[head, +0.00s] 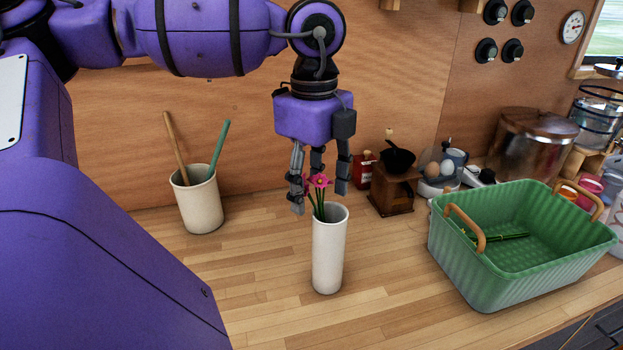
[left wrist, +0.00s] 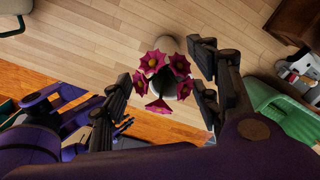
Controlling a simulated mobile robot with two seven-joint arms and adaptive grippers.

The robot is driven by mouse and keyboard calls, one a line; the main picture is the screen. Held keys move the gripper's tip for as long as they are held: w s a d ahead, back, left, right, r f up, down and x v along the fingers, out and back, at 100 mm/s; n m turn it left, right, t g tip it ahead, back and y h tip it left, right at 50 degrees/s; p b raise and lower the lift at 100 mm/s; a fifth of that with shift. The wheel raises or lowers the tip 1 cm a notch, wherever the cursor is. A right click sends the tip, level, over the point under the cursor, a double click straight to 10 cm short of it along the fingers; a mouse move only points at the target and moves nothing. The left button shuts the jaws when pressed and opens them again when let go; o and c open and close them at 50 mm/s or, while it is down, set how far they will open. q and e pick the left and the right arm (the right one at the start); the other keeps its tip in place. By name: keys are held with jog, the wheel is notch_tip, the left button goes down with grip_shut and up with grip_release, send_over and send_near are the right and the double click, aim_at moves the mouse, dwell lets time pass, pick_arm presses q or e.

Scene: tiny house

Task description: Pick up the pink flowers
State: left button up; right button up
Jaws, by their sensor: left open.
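The pink flowers (head: 319,182) stand on green stems in a tall white vase (head: 328,255) on the wooden counter. My left gripper (head: 320,195) points down from above, with its fingers apart on either side of the blooms. In the left wrist view several pink blooms with yellow centres (left wrist: 178,64) lie between the spread fingers of the left gripper (left wrist: 165,85). The white vase (left wrist: 168,46) shows partly behind the blooms. I cannot see the fingers touching the flowers. My right gripper is not clearly in view.
A green basket (head: 465,265) with wooden handles and green stalks inside stands to the right. A white pot with two utensils (head: 199,205) stands to the left. A coffee grinder (head: 391,192) and a copper pot (head: 531,140) are behind. The counter around the vase is clear.

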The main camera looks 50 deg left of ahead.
pick_arm(q)
jog(key=shift+f, duration=0.75)
jog(key=c, duration=1.3)
